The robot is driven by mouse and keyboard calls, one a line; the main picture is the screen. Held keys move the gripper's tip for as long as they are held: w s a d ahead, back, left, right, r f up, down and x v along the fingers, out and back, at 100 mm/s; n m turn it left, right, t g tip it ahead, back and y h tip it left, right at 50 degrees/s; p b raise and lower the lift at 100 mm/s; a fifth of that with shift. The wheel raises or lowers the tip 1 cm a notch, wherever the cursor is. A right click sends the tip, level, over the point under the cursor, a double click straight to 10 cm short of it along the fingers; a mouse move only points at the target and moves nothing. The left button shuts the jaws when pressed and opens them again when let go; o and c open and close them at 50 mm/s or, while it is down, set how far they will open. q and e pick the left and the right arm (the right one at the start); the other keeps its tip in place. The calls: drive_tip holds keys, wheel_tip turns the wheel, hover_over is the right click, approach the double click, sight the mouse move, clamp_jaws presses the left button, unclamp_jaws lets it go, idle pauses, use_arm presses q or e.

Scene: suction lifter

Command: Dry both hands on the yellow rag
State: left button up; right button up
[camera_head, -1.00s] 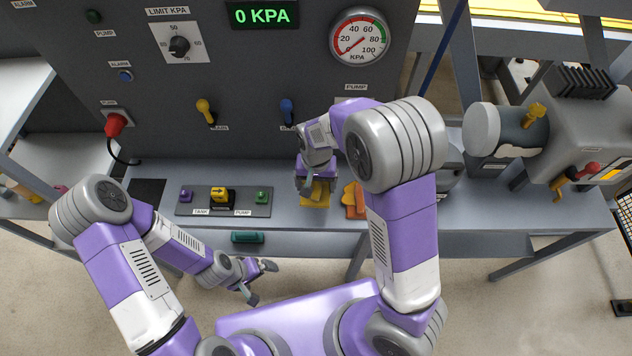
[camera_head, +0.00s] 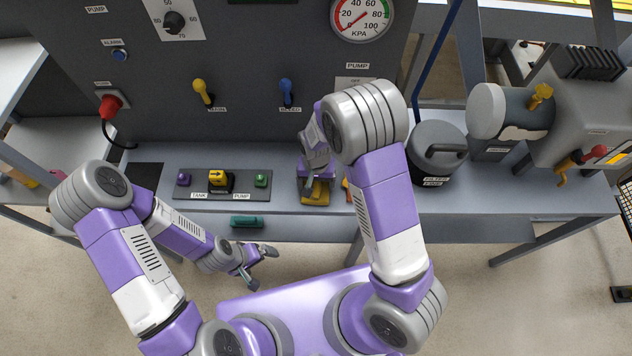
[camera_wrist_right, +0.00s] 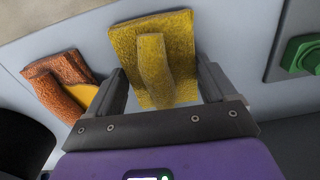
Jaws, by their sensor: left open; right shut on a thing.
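The yellow rag (camera_head: 318,198) lies on the grey bench in front of the dark panel. My right gripper (camera_head: 315,180) is over it. The rest of the rag spreads flat behind the fold. My left gripper (camera_head: 258,268) is open and empty, low in front of the bench edge, apart from the rag.
An orange-brown rag with a yellow-orange patch (camera_wrist_right: 55,88) lies beside the yellow one. A button plate (camera_head: 222,186) is left of it on the bench. A dark lidded canister (camera_head: 437,155) stands to the right. The dark panel with levers (camera_head: 203,92) rises behind.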

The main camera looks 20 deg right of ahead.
sight(317, 183)
drive_tip(key=shift+f, duration=0.3)
drive_tip(key=o, duration=0.6)
drive_tip(key=shift+r, duration=0.1)
drive_tip(key=shift+c, duration=0.2)
drive_tip(key=r, duration=0.2)
drive_tip(key=r+p, duration=0.1)
drive_tip(key=r, duration=0.2)
drive_tip(key=s+r, duration=0.1)
drive_tip(key=r, duration=0.1)
drive_tip(key=shift+r, duration=0.3)
